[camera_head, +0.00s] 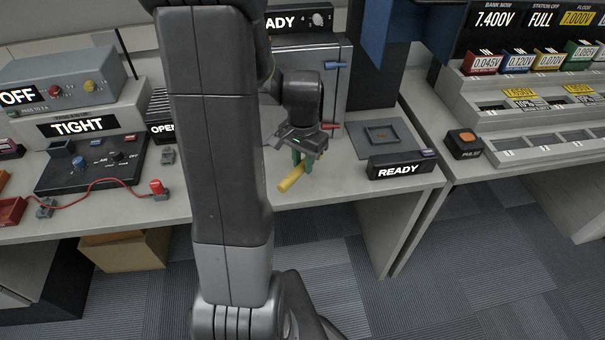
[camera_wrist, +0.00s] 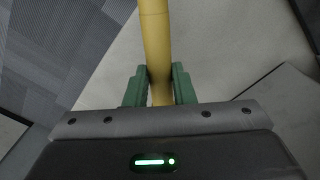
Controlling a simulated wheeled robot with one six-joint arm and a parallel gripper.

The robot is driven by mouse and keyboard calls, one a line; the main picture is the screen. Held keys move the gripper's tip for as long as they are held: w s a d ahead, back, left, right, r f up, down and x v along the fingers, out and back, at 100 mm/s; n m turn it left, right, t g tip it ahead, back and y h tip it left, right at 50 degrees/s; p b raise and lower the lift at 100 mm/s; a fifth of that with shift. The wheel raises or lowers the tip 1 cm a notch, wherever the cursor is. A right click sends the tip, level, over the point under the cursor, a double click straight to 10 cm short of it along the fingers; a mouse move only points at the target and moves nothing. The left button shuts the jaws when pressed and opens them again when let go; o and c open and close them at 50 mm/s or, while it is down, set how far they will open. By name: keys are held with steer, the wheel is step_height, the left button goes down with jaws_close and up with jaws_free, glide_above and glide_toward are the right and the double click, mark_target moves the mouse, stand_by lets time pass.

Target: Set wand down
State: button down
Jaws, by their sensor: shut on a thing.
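The wand is a yellow rod (camera_head: 290,181). My gripper (camera_head: 303,164) has green fingers shut on it, above the front part of the grey bench (camera_head: 350,195). In the wrist view the wand (camera_wrist: 155,45) runs up the picture from between the green fingers (camera_wrist: 159,85). In the head view it slants down and to the left from the fingers. I cannot tell whether the wand touches the bench top. My arm hides part of the bench to the left of the gripper.
A dark square tray (camera_head: 363,145) and a black READY box (camera_head: 402,166) are right of my gripper. A grey cabinet with a blue lever (camera_head: 336,65) stands behind. A black control panel (camera_head: 92,165) with a red cable lies left. The bench's front edge is close.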

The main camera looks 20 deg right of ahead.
mark_target(303, 183)
steer(key=shift+f, duration=2.55)
steer(key=shift+f+b, duration=0.2)
steer(key=shift+b, duration=0.1)
steer(key=c, duration=1.2)
jaws_free()
steer(key=shift+c, duration=0.2)
steer(key=shift+r, duration=0.1)
step_height(303, 183, up, 12)
steer(key=shift+r+p, duration=0.15)
steer(key=shift+p, duration=0.45)
